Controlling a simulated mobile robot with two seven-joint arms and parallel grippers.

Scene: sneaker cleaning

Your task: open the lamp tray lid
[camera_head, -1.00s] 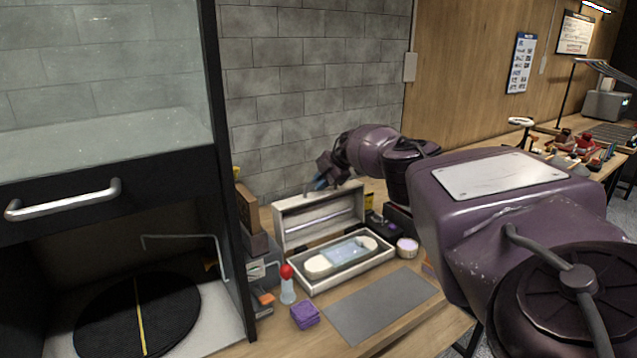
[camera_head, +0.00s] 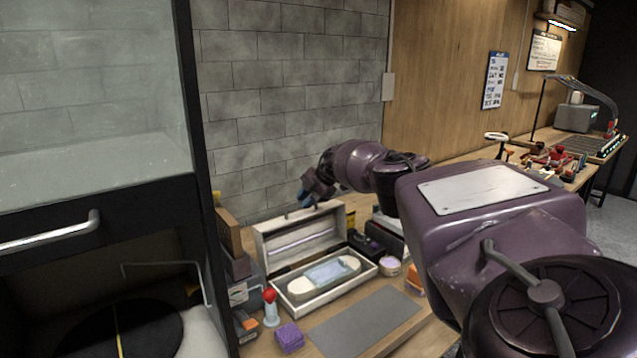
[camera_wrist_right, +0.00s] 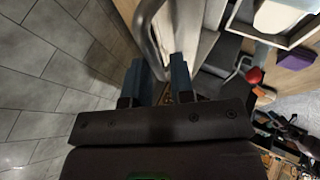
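The lamp tray is a whitish box (camera_head: 335,293) on the workbench, with a pale-ended, bluish lamp (camera_head: 330,273) lying inside. Its lid (camera_head: 262,242) stands raised at the back of the box, inner side facing me. My right gripper (camera_head: 306,200) is at the lid's top edge, reaching over from the right. In the right wrist view, my right gripper (camera_wrist_right: 160,72) has its two blue fingers a small gap apart, with the grey curved lid handle (camera_wrist_right: 148,28) running down between them. Whether they press on it I cannot tell. My left gripper is not in view.
A red-topped bottle (camera_head: 271,308) and a purple sponge (camera_head: 290,337) stand in front of the tray. A grey mat (camera_head: 365,325) lies bare at the front. A round jar (camera_head: 391,266) is at the right. A glass-fronted cabinet (camera_head: 95,205) fills the left.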

